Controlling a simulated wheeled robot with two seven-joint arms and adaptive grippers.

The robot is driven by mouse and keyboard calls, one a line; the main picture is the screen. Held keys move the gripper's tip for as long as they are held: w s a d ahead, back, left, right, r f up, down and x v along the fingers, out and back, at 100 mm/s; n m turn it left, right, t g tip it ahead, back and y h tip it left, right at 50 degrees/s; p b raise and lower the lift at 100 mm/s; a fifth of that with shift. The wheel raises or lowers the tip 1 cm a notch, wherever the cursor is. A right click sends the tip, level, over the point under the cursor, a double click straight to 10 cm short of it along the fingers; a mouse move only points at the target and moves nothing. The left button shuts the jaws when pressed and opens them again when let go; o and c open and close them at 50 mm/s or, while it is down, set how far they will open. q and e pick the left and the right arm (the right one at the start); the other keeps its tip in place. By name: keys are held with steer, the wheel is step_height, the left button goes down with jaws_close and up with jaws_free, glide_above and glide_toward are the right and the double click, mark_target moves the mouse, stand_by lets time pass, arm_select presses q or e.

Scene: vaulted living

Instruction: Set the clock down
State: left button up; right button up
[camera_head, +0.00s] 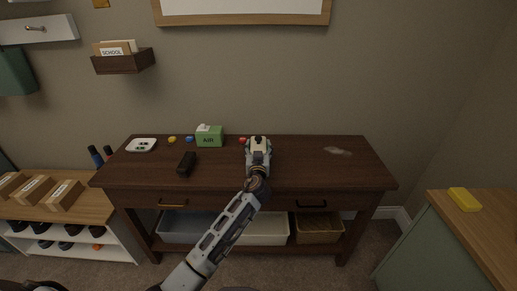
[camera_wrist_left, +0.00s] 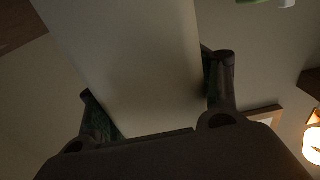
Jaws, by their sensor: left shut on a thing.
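My left gripper (camera_head: 258,148) is over the back middle of the dark wooden table (camera_head: 300,175) in the head view. It is shut on a pale, flat-sided thing, which I take to be the clock (camera_wrist_left: 130,60); this fills the middle of the left wrist view between the two fingers. In the head view the gripper hides most of it, so I cannot tell whether it touches the tabletop. My right gripper is not in view.
A green first-aid box (camera_head: 210,138), a black block (camera_head: 187,163), a white dish (camera_head: 141,145) and small coloured items stand left of the gripper. A pale patch (camera_head: 338,151) lies to the right, with bare tabletop around it. A wall rises behind.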

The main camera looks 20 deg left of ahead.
arm_select(q)
steer(key=o, duration=0.8)
steer(key=shift+c, duration=0.2)
steer(key=o, duration=0.5)
steer(key=shift+c, duration=0.2)
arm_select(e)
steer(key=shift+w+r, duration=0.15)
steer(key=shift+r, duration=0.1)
arm_select(q)
steer(key=shift+r, duration=0.1)
